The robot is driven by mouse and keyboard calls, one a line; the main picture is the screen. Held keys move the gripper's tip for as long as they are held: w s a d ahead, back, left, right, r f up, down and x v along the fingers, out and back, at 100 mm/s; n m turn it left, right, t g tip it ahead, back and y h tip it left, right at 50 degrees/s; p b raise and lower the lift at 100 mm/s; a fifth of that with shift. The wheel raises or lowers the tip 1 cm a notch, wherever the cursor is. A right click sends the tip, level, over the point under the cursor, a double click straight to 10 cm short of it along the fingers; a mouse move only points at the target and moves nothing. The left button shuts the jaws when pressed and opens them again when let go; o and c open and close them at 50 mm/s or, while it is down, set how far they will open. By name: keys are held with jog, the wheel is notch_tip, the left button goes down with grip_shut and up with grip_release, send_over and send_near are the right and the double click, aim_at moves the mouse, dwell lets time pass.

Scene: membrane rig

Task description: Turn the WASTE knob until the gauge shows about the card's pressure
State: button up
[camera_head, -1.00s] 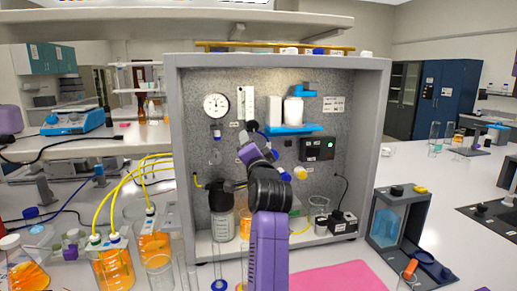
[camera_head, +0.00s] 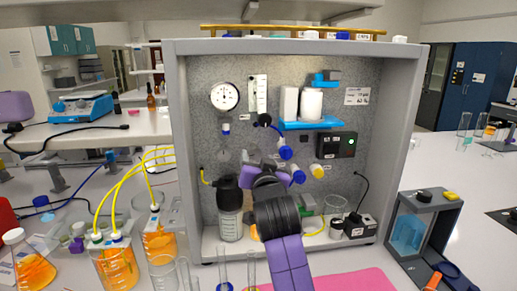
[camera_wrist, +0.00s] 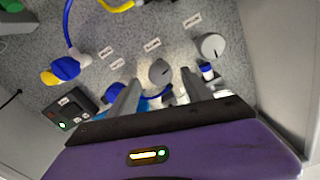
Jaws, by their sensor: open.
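The round white gauge (camera_head: 224,97) is at the upper left of the rig's grey panel; its reading is too small to make out. A white card (camera_head: 357,96) is at the panel's upper right, its print unreadable. In the wrist view, a grey knob (camera_wrist: 160,70) lies between and beyond the fingertips, and another grey knob (camera_wrist: 212,45) is to the right. Small labels (camera_wrist: 152,45) are by the knobs; I cannot read which says WASTE. My gripper (camera_wrist: 158,82) is open, with no visible contact. In the head view my arm hides its fingers and the knobs.
A blue shelf (camera_head: 312,125) with white containers, blue fittings (camera_head: 285,152) and a black control box (camera_head: 337,145) are on the panel. A dark-capped bottle (camera_head: 230,222) stands left of my arm. Orange-filled bottles (camera_head: 117,268) with yellow tubes are outside the frame, left.

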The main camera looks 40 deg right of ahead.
aim_at(254, 149)
jog(key=shift+p+x, duration=1)
jog(key=shift+x, duration=2.85)
grip_shut()
